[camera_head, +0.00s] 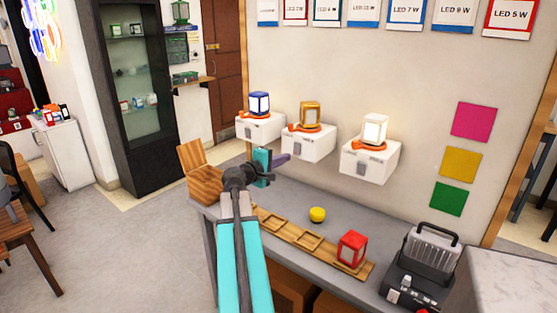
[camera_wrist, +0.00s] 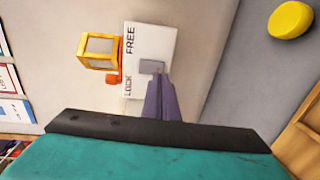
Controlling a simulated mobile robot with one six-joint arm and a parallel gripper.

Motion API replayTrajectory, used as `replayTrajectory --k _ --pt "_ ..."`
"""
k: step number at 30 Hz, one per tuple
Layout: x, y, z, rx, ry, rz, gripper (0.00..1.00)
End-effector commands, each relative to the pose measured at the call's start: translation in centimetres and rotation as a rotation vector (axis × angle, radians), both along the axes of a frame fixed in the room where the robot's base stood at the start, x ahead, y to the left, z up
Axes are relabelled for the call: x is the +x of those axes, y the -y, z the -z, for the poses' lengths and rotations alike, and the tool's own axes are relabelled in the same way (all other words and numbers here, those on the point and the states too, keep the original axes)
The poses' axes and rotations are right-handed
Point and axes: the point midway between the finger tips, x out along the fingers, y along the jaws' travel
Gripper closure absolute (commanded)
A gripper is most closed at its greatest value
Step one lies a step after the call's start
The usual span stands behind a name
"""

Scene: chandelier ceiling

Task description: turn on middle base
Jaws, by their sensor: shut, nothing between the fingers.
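The middle base (camera_head: 308,143) is a white box on the wall side, with an orange-yellow lantern (camera_head: 311,115) on top whose panes look dull. In the wrist view the base (camera_wrist: 140,40) has the words LOCK and FREE and a small grey switch (camera_wrist: 150,66) between them; the lantern (camera_wrist: 100,47) is beside it in the picture. My gripper (camera_head: 284,158) is shut and empty, in front of the base. In the wrist view my purple fingertips (camera_wrist: 158,79) overlap the switch's edge; I cannot tell whether they touch it.
A blue lantern base (camera_head: 260,127) stands left and a lit white lantern base (camera_head: 370,162) right. Below are a grey table with a wooden rack (camera_head: 290,232), a red lantern (camera_head: 351,249), a yellow knob (camera_head: 317,214) and a black-grey device (camera_head: 425,260). A wooden box (camera_head: 205,181) is at left.

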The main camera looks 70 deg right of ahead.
Motion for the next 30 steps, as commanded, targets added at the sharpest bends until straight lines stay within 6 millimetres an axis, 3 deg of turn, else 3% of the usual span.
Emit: replayTrajectory --k 6,12,30 --pt "-0.7 2.8 0.2 0.000 -0.001 0.001 1.00" --pt "-1.0 4.2 0.5 0.000 0.000 0.000 1.00" --pt "-1.5 4.7 0.7 -0.004 0.000 0.003 1.00"
